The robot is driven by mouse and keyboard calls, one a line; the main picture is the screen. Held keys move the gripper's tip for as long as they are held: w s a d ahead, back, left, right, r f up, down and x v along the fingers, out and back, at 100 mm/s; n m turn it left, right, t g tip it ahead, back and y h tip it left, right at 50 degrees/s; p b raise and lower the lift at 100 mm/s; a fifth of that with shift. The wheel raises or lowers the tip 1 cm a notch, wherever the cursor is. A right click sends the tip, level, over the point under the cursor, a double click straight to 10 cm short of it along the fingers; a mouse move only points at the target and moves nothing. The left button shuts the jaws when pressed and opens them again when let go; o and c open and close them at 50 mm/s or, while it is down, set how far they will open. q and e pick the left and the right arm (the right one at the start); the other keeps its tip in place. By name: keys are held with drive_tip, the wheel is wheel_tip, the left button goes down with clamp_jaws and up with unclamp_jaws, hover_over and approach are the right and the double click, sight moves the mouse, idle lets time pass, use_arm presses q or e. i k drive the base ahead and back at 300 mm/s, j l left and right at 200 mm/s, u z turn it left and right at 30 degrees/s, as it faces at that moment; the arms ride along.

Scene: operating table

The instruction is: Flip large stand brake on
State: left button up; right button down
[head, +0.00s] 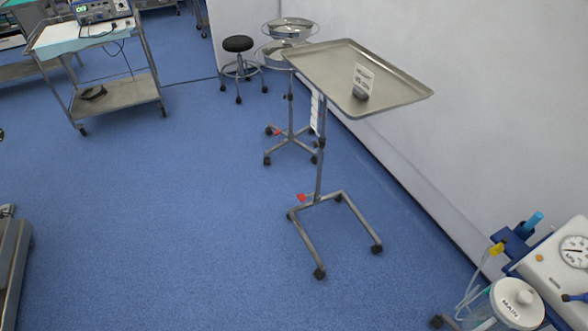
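The large stand (319,165) is a metal stand with a wide flat tray (400,88) on a single post and a U-shaped wheeled base. It stands upright near the wall, right of centre. A small red brake pedal (301,198) sticks out to the left at the foot of its post. The picture is too coarse to tell which position the pedal is in. A small item with a white label (363,80) sits on the tray. Neither of my grippers is in view.
A smaller basin stand (290,120) with a red pedal (277,132) stands just behind. A black stool (238,44) and a trolley (118,92) are further back. A suction unit (516,303) is at lower right. Blue floor left of the stand is clear.

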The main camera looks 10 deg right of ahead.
sight(301, 197)
drive_tip(key=i, duration=1.7)
drive_tip(key=z, duration=0.2)
drive_tip(key=i, duration=0.05)
